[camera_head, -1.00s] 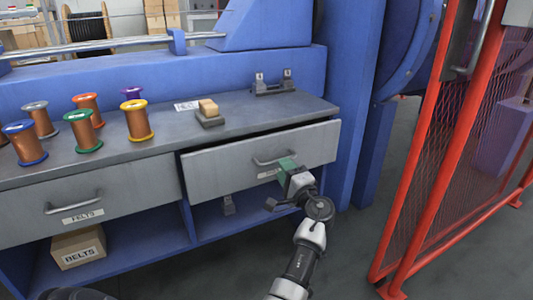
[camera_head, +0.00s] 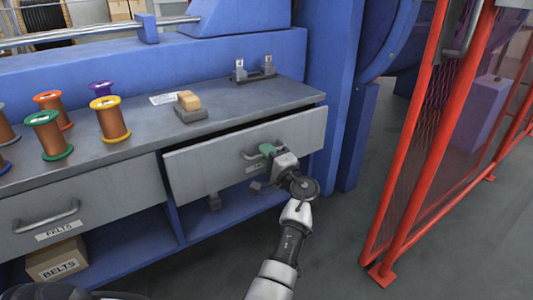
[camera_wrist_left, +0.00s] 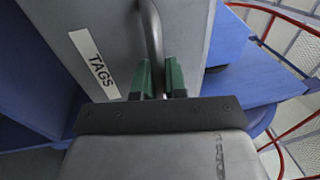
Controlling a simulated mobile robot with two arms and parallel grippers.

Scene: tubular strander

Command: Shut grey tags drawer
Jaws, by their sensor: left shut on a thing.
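The grey tags drawer (camera_head: 215,166) is under the right part of the bench. It stands slightly open, with a dark gap along its top edge. The drawer's bar handle (camera_wrist_left: 153,35) runs between the green fingertips of my left gripper (camera_wrist_left: 160,80). In the head view my left gripper (camera_head: 268,152) is at the handle, shut on it, and hides its right part. My right gripper is not in view.
A second drawer labelled "FELTS" (camera_head: 70,208) is at left, with a "BELTS" box (camera_head: 57,262) below. A red mesh guard (camera_head: 425,150) stands at right.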

